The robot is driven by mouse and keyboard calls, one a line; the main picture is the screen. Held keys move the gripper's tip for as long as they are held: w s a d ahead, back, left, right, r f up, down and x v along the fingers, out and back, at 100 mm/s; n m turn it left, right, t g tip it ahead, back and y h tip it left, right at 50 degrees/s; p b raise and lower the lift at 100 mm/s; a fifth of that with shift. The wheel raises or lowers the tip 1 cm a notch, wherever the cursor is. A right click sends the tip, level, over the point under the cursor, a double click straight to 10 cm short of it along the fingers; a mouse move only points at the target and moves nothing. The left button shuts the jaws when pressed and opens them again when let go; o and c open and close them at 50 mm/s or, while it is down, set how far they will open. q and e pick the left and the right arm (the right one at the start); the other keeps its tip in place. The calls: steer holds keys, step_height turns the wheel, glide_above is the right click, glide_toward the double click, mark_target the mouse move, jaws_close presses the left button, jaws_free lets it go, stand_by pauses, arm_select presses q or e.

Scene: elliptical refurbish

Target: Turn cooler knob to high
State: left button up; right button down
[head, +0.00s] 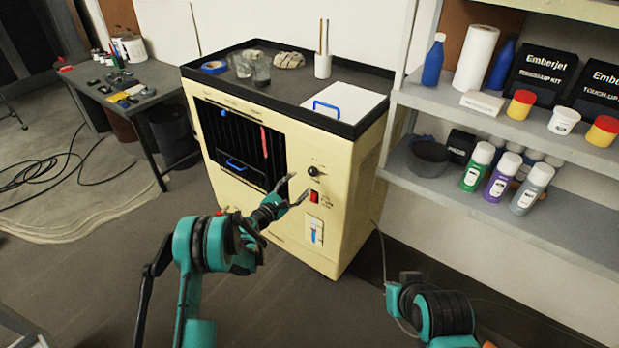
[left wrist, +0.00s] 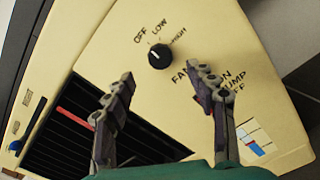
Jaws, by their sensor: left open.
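The cooler (head: 345,190) is a cream cabinet with a dark top and a black grille. Its black knob (head: 314,171) is on the upper right of the front and also shows in the left wrist view (left wrist: 159,56), under the labels OFF, LOW and HIGH. The knob's white mark points up-left, roughly toward OFF. My left gripper (head: 297,188) is open and empty in front of the panel, just below and left of the knob; in the left wrist view its fingers (left wrist: 164,82) are spread below the knob, apart from it. My right gripper is not visible.
A red switch (head: 314,197) sits below the knob, with a pale panel with a blue strip (head: 316,231) under it. Shelves (head: 480,195) with bottles stand close on the right. A cluttered table (head: 150,90) is at the left. Floor is clear before the cooler.

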mark_target(311, 173)
arm_select(q)
steer(key=b+x, duration=0.1)
steer(key=x, duration=0.4)
steer(key=shift+w+d+f+b, duration=0.1)
steer(key=shift+w+d+b, duration=0.15)
steer(key=shift+b, duration=0.1)
steer(key=shift+w+d, duration=0.35)
steer(key=shift+w, duration=0.25)
steer(key=c, duration=1.2)
